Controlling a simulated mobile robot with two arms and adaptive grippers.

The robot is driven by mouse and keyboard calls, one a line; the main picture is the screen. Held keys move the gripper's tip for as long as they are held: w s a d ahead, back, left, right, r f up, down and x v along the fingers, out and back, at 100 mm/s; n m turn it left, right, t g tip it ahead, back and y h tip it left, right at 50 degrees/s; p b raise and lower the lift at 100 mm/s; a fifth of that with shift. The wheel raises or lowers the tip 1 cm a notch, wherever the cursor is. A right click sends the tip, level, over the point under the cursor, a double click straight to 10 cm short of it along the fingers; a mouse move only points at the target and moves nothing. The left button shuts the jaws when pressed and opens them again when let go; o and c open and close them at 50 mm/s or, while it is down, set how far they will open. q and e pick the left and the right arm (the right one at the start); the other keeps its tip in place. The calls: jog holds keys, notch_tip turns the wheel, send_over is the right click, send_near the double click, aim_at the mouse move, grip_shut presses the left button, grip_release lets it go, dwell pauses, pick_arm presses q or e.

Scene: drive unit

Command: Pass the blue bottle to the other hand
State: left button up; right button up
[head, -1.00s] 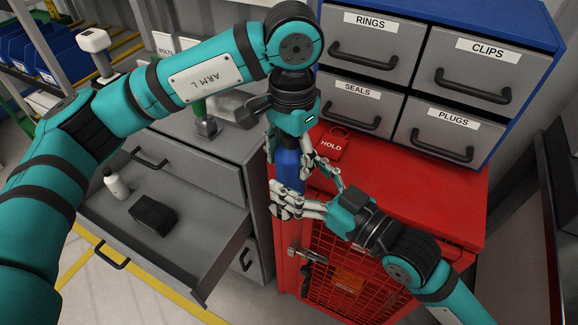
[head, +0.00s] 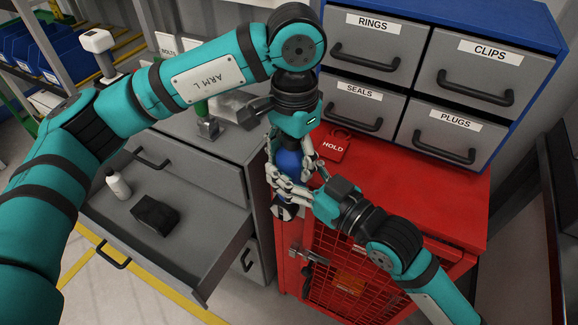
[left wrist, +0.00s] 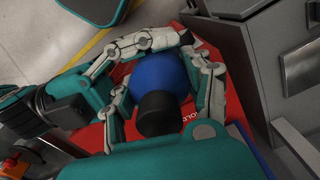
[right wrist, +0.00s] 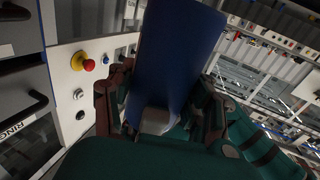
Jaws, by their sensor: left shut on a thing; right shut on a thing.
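The blue bottle (head: 288,162) is held in the air in front of the red cabinet, partly hidden by fingers of both hands. My left gripper (head: 288,150) reaches down from above and is shut around its upper part. My right gripper (head: 290,187) comes in from the lower right and is shut around it lower down. The bottle's base shows below the right fingers. In the left wrist view the bottle (left wrist: 165,72) shows its black cap (left wrist: 160,113) between fingers. In the right wrist view the blue body (right wrist: 175,60) stands between the right fingers.
The red cabinet (head: 420,190) carries a HOLD tag (head: 333,146) and a drawer unit (head: 440,75) with labelled drawers. At left, an open grey drawer (head: 190,235) holds a white bottle (head: 118,185) and a black block (head: 155,214). A dark panel edge stands at far right.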

pick_arm(q)
jog(key=shift+w+d+r, duration=0.1)
jog(key=shift+w, duration=0.05)
pick_arm(e)
jog(key=shift+s+a, duration=0.2)
jog(key=shift+s, duration=0.05)
jog(key=c, duration=0.4)
pick_arm(q)
jog(key=o, duration=1.4)
jog(key=shift+c, duration=0.2)
pick_arm(e)
jog(key=shift+r, duration=0.15)
jog(key=shift+c, duration=0.3)
pick_arm(q)
jog(key=shift+o, duration=0.6)
